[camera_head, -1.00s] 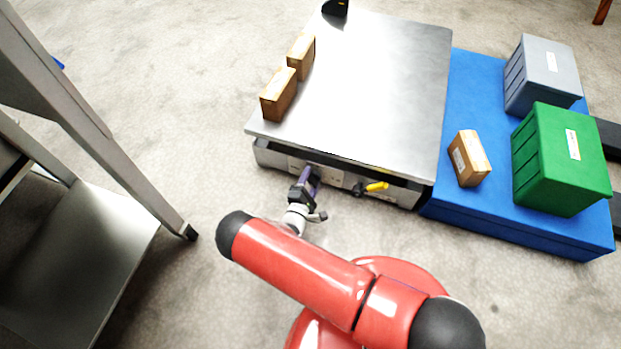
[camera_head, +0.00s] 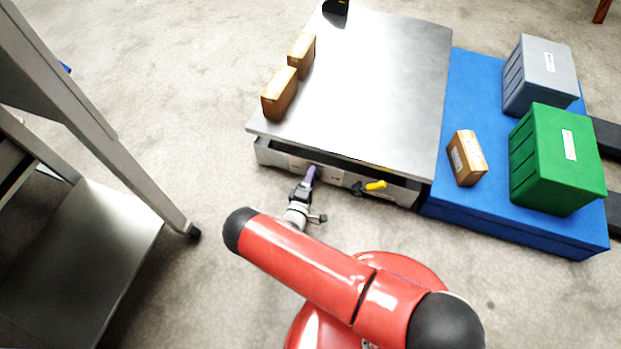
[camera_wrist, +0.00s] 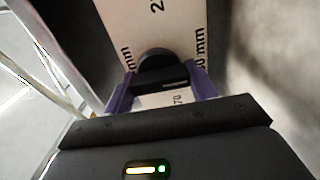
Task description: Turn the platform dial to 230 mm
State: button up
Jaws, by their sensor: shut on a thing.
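The platform dial is a black knob (camera_wrist: 160,68) on a pale label plate (camera_wrist: 128,22) in the wrist view. Cut-off markings show around it: "2…" above, "mm" at left, "…0 mm" at right and "70" below. Which marking the knob points to cannot be told. My gripper (camera_wrist: 162,82) has its two purple fingers shut on the knob, one on each side. In the head view my gripper (camera_head: 310,174) is at the front face of the metal platform (camera_head: 385,80) and its fingers hide the dial.
A yellow-handled lever (camera_head: 375,186) sits just right of my gripper. A metal stand (camera_head: 90,260) is at left.

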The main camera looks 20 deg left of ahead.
jog(key=o, duration=1)
jog(key=s, duration=0.8)
jog(key=shift+a+p, duration=0.3)
